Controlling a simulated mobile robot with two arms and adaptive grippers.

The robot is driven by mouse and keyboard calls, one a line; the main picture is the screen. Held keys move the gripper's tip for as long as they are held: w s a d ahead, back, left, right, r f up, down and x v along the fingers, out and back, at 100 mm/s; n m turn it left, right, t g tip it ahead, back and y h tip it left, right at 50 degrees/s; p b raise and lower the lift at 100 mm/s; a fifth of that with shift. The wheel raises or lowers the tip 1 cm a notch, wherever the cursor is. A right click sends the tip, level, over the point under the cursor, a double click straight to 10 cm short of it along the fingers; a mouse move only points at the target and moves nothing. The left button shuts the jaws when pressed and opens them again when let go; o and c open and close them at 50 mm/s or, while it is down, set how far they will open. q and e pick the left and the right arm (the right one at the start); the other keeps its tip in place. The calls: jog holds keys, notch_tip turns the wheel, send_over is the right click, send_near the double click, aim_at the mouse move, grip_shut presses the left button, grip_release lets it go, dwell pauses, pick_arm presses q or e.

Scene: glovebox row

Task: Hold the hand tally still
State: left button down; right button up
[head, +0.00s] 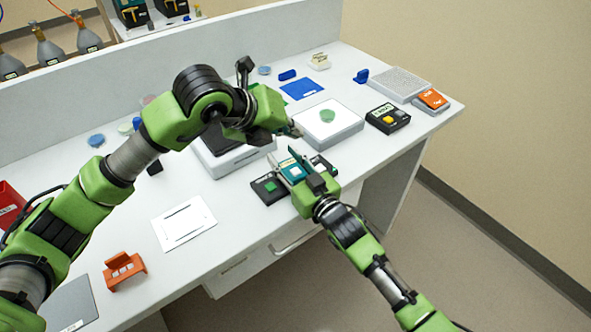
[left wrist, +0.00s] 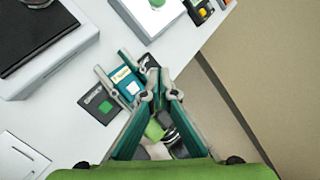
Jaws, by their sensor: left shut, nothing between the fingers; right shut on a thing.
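The hand tally (head: 292,172), a small teal block with a pale label, sits near the front edge of the bench in the head view. My right gripper (head: 300,166) is shut on it, one finger along each side. The tally also shows in the left wrist view (left wrist: 123,78), between the right gripper's fingers. My left gripper (head: 292,131) is shut and empty, behind and above the tally. Its closed fingertips (left wrist: 159,82) fill the middle of the left wrist view, apart from the tally in that picture. The tally's lower part is hidden.
A black box with a green button (head: 270,188) lies just left of the tally. A grey-white block with a green disc (head: 328,115) stands behind. A black box with a yellow button (head: 388,118) is farther right. A white sheet (head: 183,222) lies left on open bench.

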aim_at(293, 173)
pick_arm(q)
jog(key=shift+f, duration=0.1)
dwell(0.3)
jog(key=shift+f, duration=4.3)
jog(key=shift+f, duration=0.15)
jog(key=shift+f, duration=0.25)
jog(key=shift+f, duration=0.45)
jog(key=shift+r, duration=0.85)
jog(key=shift+r, duration=2.5)
